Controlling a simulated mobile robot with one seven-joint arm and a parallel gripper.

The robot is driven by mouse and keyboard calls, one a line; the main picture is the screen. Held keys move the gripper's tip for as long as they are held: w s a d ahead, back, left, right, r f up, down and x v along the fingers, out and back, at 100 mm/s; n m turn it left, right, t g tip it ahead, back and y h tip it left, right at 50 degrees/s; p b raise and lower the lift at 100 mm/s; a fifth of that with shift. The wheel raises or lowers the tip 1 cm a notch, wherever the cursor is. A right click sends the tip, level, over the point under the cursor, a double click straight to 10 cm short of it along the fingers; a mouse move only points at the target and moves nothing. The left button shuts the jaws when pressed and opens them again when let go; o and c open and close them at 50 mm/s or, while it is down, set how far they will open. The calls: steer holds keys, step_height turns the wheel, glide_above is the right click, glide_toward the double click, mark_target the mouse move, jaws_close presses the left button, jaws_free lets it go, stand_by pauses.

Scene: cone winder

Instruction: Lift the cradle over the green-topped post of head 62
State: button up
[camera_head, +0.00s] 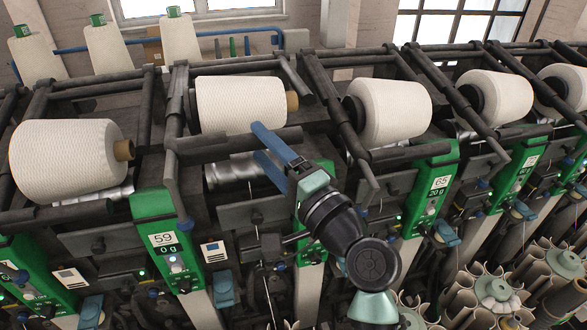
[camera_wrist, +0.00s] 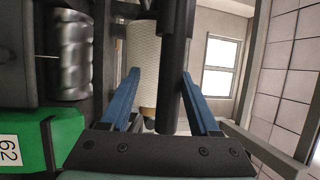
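The cradle of head 62 (camera_head: 225,144) is a dark frame whose front bar runs below a white yarn cone (camera_head: 240,103). In the wrist view, its dark bar (camera_wrist: 173,80) lies between my blue fingers, closer to the right one. My gripper (camera_head: 257,141) is open around the bar; it also shows in the wrist view (camera_wrist: 160,75). I see no clear grip on the bar. The green-topped post of head 62 (camera_wrist: 45,130) shows its number at lower left in the wrist view. In the head view my wrist hides most of that post.
Head 59 (camera_head: 163,245) with its cone (camera_head: 68,160) stands to the left, and head 65 (camera_head: 432,185) with its cone (camera_head: 388,110) to the right. A metal drum (camera_wrist: 75,55) lies beside the cradle. Several spools (camera_head: 495,290) sit at lower right.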

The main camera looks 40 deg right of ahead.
steer(key=s+f+b, duration=0.1)
steer(key=s+b, duration=0.2)
steer(key=s, duration=0.6)
steer(key=shift+a+f, duration=0.2)
stand_by(0.8)
steer(key=w+a+r+n+t+b, duration=0.2)
steer(key=w+a+r+n, duration=0.5)
steer(key=a+r+n, duration=0.4)
steer(key=s+a+r+n+t, duration=0.2)
steer(key=s+a+r+n, duration=0.1)
steer(key=a+r, duration=0.4)
steer(key=s+a+r+n+t+y+b, duration=0.1)
steer(key=s+a+r+n+t, duration=0.2)
steer(key=a+r, duration=0.4)
steer(key=shift+s+a+r+n+t, duration=0.3)
steer(key=shift+s+r+n, duration=0.15)
steer(key=shift+s, duration=0.25)
